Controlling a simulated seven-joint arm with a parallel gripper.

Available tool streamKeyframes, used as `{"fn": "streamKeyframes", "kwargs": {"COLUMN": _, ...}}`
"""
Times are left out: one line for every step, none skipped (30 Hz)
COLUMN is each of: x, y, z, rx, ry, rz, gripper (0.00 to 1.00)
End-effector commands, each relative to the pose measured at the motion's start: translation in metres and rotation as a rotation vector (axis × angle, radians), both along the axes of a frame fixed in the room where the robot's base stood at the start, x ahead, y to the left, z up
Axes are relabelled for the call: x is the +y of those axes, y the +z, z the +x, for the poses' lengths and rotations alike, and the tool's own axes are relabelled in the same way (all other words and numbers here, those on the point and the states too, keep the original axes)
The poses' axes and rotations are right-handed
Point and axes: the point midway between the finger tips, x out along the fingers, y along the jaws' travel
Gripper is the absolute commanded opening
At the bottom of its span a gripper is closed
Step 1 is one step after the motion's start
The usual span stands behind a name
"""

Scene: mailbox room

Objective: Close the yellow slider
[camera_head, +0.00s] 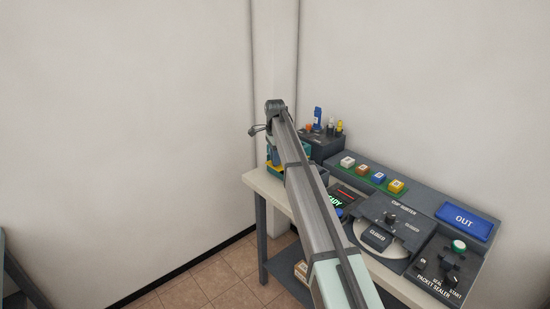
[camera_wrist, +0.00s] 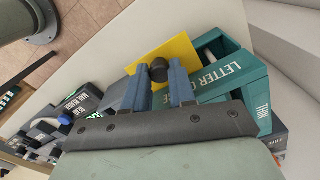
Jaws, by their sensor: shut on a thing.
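In the wrist view my gripper (camera_wrist: 160,67), with blue fingers, is shut on a round black knob (camera_wrist: 159,71). The knob stands on the yellow slider (camera_wrist: 184,51), a flat yellow plate. The plate sticks out from the side of a teal letter box (camera_wrist: 248,80) with white lettering, and part of the box's opening shows beside it. My fingers hide part of the plate. In the head view the teal box (camera_head: 274,156) is mostly behind my arm, and the fingers cannot be made out there.
The box stands on a pale table (camera_head: 265,186). A dark holder (camera_head: 323,146) with small bottles is beside it. A wall is behind.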

Motion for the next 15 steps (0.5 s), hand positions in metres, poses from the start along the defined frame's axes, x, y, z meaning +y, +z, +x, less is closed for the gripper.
{"fn": "streamKeyframes", "kwargs": {"x": -0.0001, "y": 0.0, "z": -0.0003, "rx": 0.001, "ry": 0.0, "rz": 0.0, "gripper": 0.0}}
{"fn": "streamKeyframes", "kwargs": {"x": -0.0001, "y": 0.0, "z": -0.0003, "rx": 0.001, "ry": 0.0, "rz": 0.0, "gripper": 0.0}}
{"fn": "streamKeyframes", "kwargs": {"x": -0.0001, "y": 0.0, "z": -0.0003, "rx": 0.001, "ry": 0.0, "rz": 0.0, "gripper": 0.0}}
{"fn": "streamKeyframes", "kwargs": {"x": -0.0002, "y": 0.0, "z": -0.0004, "rx": 0.001, "ry": 0.0, "rz": 0.0, "gripper": 0.0}}
{"fn": "streamKeyframes", "kwargs": {"x": -0.0002, "y": 0.0, "z": -0.0004, "rx": 0.001, "ry": 0.0, "rz": 0.0, "gripper": 0.0}}
{"fn": "streamKeyframes", "kwargs": {"x": -0.0002, "y": 0.0, "z": -0.0004, "rx": 0.001, "ry": 0.0, "rz": 0.0, "gripper": 0.0}}
{"fn": "streamKeyframes", "kwargs": {"x": -0.0002, "y": 0.0, "z": -0.0004, "rx": 0.001, "ry": 0.0, "rz": 0.0, "gripper": 0.0}}
{"fn": "streamKeyframes", "kwargs": {"x": -0.0002, "y": 0.0, "z": -0.0004, "rx": 0.001, "ry": 0.0, "rz": 0.0, "gripper": 0.0}}
{"fn": "streamKeyframes", "kwargs": {"x": -0.0002, "y": 0.0, "z": -0.0004, "rx": 0.001, "ry": 0.0, "rz": 0.0, "gripper": 0.0}}
{"fn": "streamKeyframes", "kwargs": {"x": -0.0002, "y": 0.0, "z": -0.0004, "rx": 0.001, "ry": 0.0, "rz": 0.0, "gripper": 0.0}}
{"fn": "streamKeyframes", "kwargs": {"x": 0.0, "y": 0.0, "z": -0.0002, "rx": 0.001, "ry": 0.0, "rz": 0.0, "gripper": 0.0}}
{"fn": "streamKeyframes", "kwargs": {"x": 0.001, "y": 0.0001, "z": 0.001, "rx": 0.001, "ry": 0.0, "rz": 0.0, "gripper": 0.0}}
{"fn": "streamKeyframes", "kwargs": {"x": 0.0024, "y": 0.0001, "z": 0.0027, "rx": 0.001, "ry": 0.0, "rz": 0.0, "gripper": 0.0}}
{"fn": "streamKeyframes", "kwargs": {"x": 0.0046, "y": 0.0003, "z": 0.0053, "rx": 0.001, "ry": 0.0, "rz": 0.0, "gripper": 0.0}}
{"fn": "streamKeyframes", "kwargs": {"x": 0.0084, "y": 0.0003, "z": 0.0095, "rx": 0.001, "ry": 0.0, "rz": 0.0, "gripper": 0.0}}
